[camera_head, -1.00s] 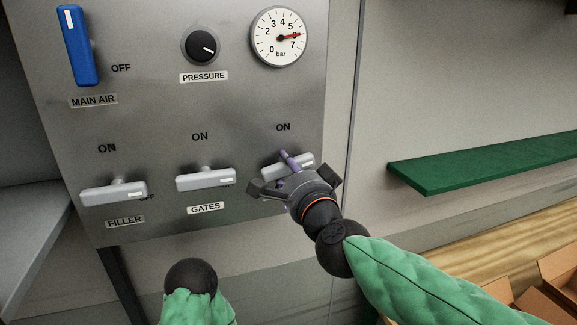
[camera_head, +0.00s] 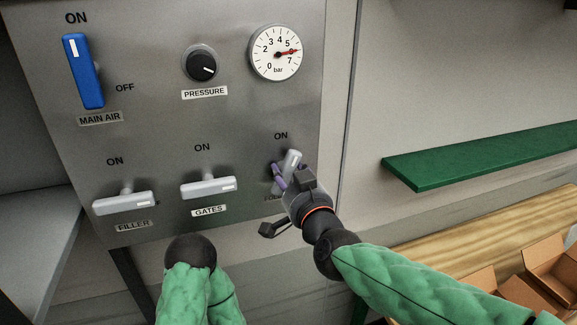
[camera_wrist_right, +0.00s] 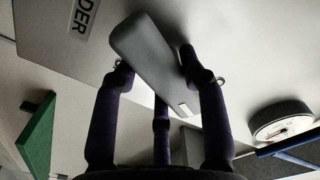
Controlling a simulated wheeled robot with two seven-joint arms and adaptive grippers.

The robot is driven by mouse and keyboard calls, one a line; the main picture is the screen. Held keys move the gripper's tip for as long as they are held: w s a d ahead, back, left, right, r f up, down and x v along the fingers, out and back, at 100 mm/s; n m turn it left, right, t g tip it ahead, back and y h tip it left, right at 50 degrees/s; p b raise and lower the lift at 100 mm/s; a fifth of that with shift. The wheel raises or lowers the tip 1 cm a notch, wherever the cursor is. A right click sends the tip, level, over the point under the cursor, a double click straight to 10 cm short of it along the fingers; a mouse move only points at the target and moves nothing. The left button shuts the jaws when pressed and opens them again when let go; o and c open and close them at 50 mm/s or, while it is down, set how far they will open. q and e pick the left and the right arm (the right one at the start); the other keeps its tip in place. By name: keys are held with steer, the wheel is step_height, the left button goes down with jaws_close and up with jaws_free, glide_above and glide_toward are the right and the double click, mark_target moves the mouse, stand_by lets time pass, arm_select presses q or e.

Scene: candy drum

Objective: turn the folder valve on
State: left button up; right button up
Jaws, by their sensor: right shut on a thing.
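The folder valve handle (camera_head: 292,160) is a light grey lever at the lower right of the metal panel (camera_head: 150,50). It stands steeply tilted, its upper end leaning right, below the ON mark. My right gripper (camera_head: 282,177) is shut on it with purple fingers. In the right wrist view the grey handle (camera_wrist_right: 150,55) lies between the fingertips (camera_wrist_right: 158,75). The folder label is partly hidden behind the gripper. My left gripper is not in view; only part of my left arm shows at the bottom.
Filler (camera_head: 124,203) and gates (camera_head: 208,187) handles lie nearly level to the left. The blue main air handle (camera_head: 83,75) is upright at ON. The pressure knob (camera_head: 200,63) and gauge (camera_head: 276,53) sit above. A green shelf (camera_head: 480,158) and cardboard boxes (camera_head: 550,265) are on the right.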

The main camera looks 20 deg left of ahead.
steer(key=shift+r+n+p, duration=0.1)
steer(key=shift+n+p, duration=1.2)
steer(key=shift+n, duration=1)
steer(key=o, duration=1.2)
steer(key=shift+c, duration=0.2)
steer(key=shift+s+d+r, duration=0.1)
steer(key=shift+s+d, duration=0.2)
steer(key=shift+s, duration=0.05)
steer(key=v, duration=1.1)
